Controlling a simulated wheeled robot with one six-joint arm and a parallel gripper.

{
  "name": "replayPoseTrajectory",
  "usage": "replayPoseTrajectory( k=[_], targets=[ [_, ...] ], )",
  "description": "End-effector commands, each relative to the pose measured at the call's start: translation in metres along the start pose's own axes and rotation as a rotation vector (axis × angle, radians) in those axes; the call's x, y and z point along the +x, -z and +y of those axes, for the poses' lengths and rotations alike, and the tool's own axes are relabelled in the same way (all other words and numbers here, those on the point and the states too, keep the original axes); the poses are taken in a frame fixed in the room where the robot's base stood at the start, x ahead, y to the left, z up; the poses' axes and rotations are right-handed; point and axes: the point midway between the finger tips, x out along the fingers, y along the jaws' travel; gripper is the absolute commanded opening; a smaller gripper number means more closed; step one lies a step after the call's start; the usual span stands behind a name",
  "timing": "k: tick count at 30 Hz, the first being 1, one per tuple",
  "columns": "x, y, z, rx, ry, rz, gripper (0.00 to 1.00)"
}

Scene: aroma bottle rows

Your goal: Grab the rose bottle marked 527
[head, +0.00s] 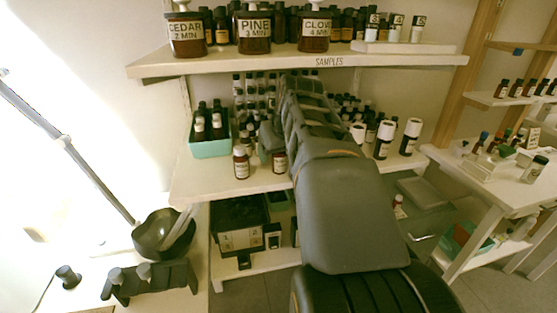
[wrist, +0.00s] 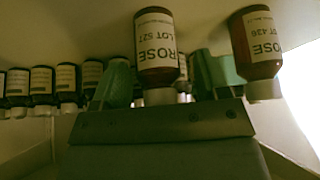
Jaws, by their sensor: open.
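The rose bottle marked LOT 527 (wrist: 156,45) is brown with a white label and white cap, and appears upside down in the wrist view. My gripper (wrist: 162,78) is open, with a green finger on each side of this bottle; I cannot tell whether either finger touches it. In the head view, two such bottles stand at the middle shelf's front; the right one (head: 279,162) is beside my arm, which hides much of the shelf behind.
Several brown bottles (wrist: 41,82) stand in a row at the left of the wrist view. In the head view, a teal bin (head: 209,149) holds bottles on the middle shelf (head: 205,186). The upper shelf (head: 225,64) carries large jars above. White-capped bottles (head: 384,140) stand right of my arm.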

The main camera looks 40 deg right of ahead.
Motion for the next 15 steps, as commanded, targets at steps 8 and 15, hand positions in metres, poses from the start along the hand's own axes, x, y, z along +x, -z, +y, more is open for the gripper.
replayPoseTrajectory(
  k=[8, 15],
  targets=[
    [-0.0002, 0.0001, -0.0008, -0.001, 0.001, 0.0, 0.57],
    [-0.0003, 0.0001, -0.0009, -0.002, 0.001, 0.0, 0.34]
  ],
)
